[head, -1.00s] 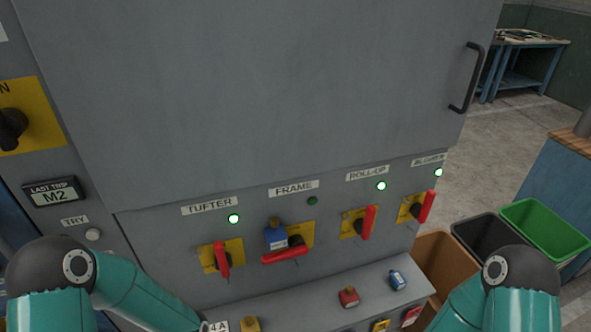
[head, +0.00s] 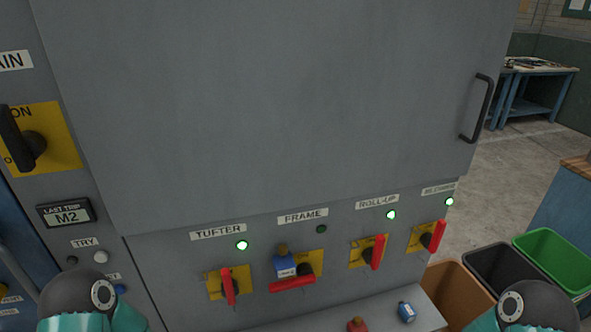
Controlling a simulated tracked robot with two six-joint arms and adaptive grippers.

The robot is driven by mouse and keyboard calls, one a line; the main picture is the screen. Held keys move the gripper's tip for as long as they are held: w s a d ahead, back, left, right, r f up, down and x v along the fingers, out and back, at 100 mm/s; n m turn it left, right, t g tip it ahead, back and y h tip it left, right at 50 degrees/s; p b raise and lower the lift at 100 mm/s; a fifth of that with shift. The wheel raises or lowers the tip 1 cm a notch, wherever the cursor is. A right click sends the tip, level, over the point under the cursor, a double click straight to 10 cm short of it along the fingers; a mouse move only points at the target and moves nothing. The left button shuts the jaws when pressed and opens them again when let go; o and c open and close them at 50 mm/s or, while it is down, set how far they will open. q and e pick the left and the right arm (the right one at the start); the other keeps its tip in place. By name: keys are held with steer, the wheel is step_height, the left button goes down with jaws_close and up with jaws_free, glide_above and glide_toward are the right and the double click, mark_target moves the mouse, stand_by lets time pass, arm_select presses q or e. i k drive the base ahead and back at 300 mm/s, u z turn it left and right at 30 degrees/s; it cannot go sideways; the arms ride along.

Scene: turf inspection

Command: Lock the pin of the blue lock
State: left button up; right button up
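A blue lock (head: 285,267) with a pale label hangs at the yellow plate of the FRAME switch. A small dark brownish part shows at its top; I cannot tell whether its pin is locked. The red handle (head: 292,284) of this switch lies nearly level, just below the lock. A second blue lock (head: 406,312) lies on the ledge at the lower right. Only parts of my arms show at the lower left and lower right corners. Both my grippers are out of the picture.
The TUFTER (head: 229,287), ROLL-UP (head: 376,252) and BLOWER (head: 439,236) handles stand about upright, with green lamps lit above. The FRAME lamp (head: 321,229) is dark. A red lock (head: 357,325) is on the ledge (head: 425,300). Bins (head: 552,262) stand at the right.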

mark_target(283, 249)
steer(key=u, duration=1)
steer(key=k, duration=1)
steer(key=z, duration=0.95)
steer(key=i, duration=1)
